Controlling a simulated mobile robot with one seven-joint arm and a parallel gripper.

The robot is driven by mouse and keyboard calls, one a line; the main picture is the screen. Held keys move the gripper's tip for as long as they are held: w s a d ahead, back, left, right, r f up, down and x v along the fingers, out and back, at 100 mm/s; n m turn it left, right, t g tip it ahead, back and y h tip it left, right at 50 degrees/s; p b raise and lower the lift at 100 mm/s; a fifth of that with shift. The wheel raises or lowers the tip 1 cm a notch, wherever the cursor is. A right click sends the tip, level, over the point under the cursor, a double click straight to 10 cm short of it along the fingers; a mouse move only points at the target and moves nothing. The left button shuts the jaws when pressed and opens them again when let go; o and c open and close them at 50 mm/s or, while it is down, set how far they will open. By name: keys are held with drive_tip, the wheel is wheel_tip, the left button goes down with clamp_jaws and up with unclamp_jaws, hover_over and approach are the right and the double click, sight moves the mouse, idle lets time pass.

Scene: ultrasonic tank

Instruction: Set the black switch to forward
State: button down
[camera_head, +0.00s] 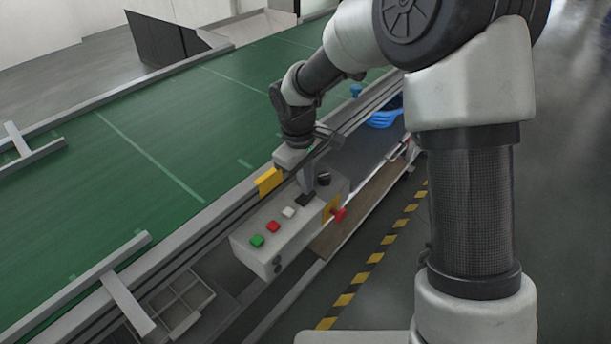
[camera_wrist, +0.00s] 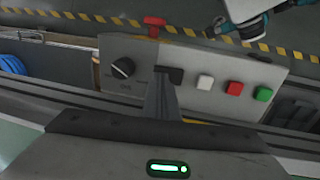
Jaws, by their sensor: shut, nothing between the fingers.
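The black switch is a round rotary knob (camera_wrist: 123,67) at one end of the grey control box (camera_wrist: 205,62); it stands at the left in the wrist view. In the head view the knob (camera_head: 323,178) is at the far end of the box (camera_head: 285,240). Small lettering lies around the knob, too small to read surely. My gripper (camera_wrist: 168,76) is shut and empty, its dark tips low over the panel between the knob and the white button. In the head view my gripper (camera_head: 306,197) is beside the knob, apart from it; touch with the panel cannot be told.
White (camera_head: 289,212), red (camera_head: 273,226) and green (camera_head: 257,240) buttons line the same panel. A red handle (camera_head: 340,214) juts from the box's side. The green conveyor belt (camera_head: 150,150) runs alongside, and a blue basket (camera_head: 384,117) stands beyond. Striped floor tape (camera_head: 375,257) borders clear floor.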

idle(0.3)
drive_tip(key=shift+d+r+p, duration=0.1)
drive_tip(key=shift+p, duration=0.55)
drive_tip(key=shift+f+g+y+p, duration=0.25)
drive_tip(key=shift+g+y+p, duration=0.05)
drive_tip(key=shift+g+p, duration=0.15)
drive_tip(key=shift+w+f+b, duration=0.1)
drive_tip(key=shift+f+b, duration=0.15)
drive_tip(key=shift+b, duration=0.05)
